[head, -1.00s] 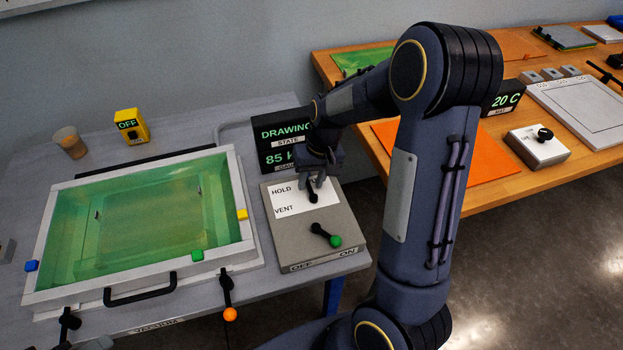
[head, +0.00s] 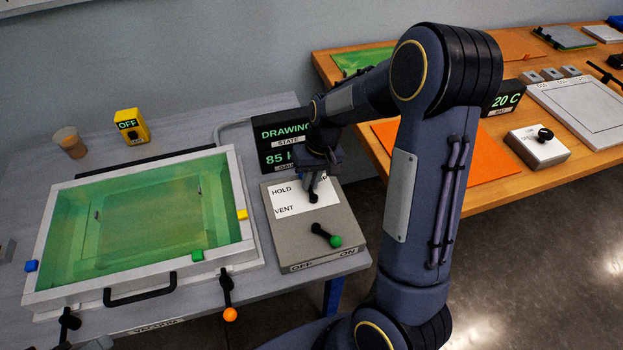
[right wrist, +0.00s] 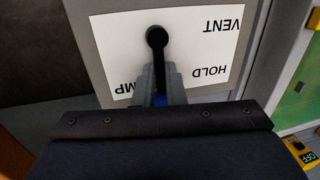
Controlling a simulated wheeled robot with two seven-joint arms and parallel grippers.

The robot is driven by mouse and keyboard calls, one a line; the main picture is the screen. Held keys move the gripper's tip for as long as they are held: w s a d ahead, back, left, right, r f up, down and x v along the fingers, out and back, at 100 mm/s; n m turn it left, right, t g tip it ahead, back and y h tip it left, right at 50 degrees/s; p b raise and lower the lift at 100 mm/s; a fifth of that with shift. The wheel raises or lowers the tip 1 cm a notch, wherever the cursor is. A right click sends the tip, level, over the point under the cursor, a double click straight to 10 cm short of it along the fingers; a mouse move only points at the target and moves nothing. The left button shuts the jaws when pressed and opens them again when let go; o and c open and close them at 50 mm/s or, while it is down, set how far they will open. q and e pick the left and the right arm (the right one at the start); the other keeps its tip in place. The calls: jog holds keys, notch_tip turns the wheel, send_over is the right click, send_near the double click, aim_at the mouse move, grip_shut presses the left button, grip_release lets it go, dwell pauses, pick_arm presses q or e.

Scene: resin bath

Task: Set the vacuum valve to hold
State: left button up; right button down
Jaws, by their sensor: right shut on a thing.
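The vacuum valve is a black lever (head: 313,197) on a white label plate (head: 287,199) atop a grey box (head: 318,239). The plate reads HOLD at upper left and VENT at lower left; the PUMP mark is mostly hidden. My right gripper (head: 316,183) reaches down over the valve, its fingers shut on the lever. In the right wrist view the lever's black round pivot end (right wrist: 157,38) shows, and the lever runs between my fingers (right wrist: 160,84), pointing between HOLD and PUMP. My left gripper is not in view.
A green-knobbed lever (head: 327,236) sits on the same box by OFF and ON marks. A display (head: 282,134) behind reads DRAWING and 85. The green resin bath (head: 150,225) stands to the left. An orange-knobbed lever (head: 229,300) is at the front edge.

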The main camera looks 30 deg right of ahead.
jog(key=n, duration=0.2)
jog(key=a+n, duration=0.1)
jog(key=n, duration=0.1)
jog(key=shift+w+a+g, duration=0.15)
jog(key=shift+g, duration=0.25)
jog(key=shift+a+n+g, duration=0.15)
jog(key=shift+a+n, duration=0.2)
jog(key=shift+n, duration=0.75)
jog(key=shift+a+n+g, duration=0.15)
jog(key=shift+a+n, duration=0.15)
jog(key=shift+n, duration=0.8)
jog(key=c, duration=1.5)
grip_release()
jog(key=shift+r, duration=0.15)
